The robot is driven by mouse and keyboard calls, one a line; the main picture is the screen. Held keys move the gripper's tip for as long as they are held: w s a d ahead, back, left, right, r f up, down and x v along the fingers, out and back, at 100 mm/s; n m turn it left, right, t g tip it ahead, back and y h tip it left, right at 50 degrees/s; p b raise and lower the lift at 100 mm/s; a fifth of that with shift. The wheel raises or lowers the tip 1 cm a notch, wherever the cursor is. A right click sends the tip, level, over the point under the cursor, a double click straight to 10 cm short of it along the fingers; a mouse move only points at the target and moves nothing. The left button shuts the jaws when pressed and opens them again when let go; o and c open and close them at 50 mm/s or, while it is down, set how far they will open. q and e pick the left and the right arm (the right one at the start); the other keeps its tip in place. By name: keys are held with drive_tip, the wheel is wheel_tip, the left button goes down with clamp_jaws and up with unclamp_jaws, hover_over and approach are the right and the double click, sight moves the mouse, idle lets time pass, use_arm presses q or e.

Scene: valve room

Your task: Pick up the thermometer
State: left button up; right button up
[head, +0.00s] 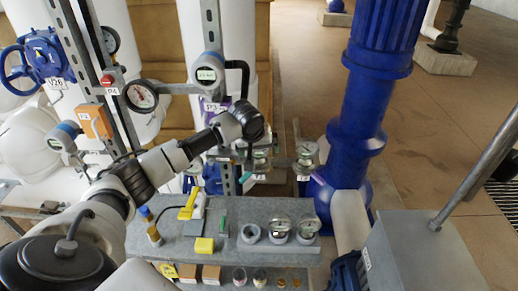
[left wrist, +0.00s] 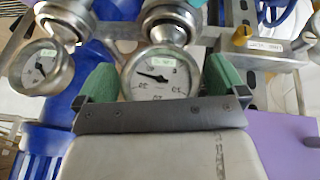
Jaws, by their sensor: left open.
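My left gripper (head: 246,165) reaches over the shelf from the left. In the left wrist view, its two green fingers (left wrist: 161,75) are apart, on either side of a white round dial (left wrist: 158,77) with a metal rim. The dial has a green tag, too blurred to read, so I cannot tell if it is the thermometer. Whether the fingers touch it is unclear. In the head view, glass-faced dials (head: 305,153) sit beside the gripper. A second dial (left wrist: 40,66) shows left in the wrist view. My right gripper is not in view.
A thick blue pipe (head: 357,120) stands right of the dials. A metal post (head: 212,40) stands behind.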

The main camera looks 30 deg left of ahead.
use_arm(q)
drive_tip(key=c, duration=0.8)
wheel_tip(320, 180, up, 9)
drive_tip(key=b, duration=0.3)
drive_tip(key=shift+b, duration=0.3)
drive_tip(key=shift+r, duration=0.6)
drive_tip(key=shift+o, duration=1.4)
drive_tip(key=shift+c, duration=1.2)
drive_tip(key=s+d+p, duration=0.3)
drive_tip(key=s+d, duration=0.1)
drive_tip(key=s, duration=0.4)
drive_tip(key=shift+d+p, duration=0.3)
drive_tip(key=shift+d, duration=0.05)
drive_tip(key=shift+w, duration=0.1)
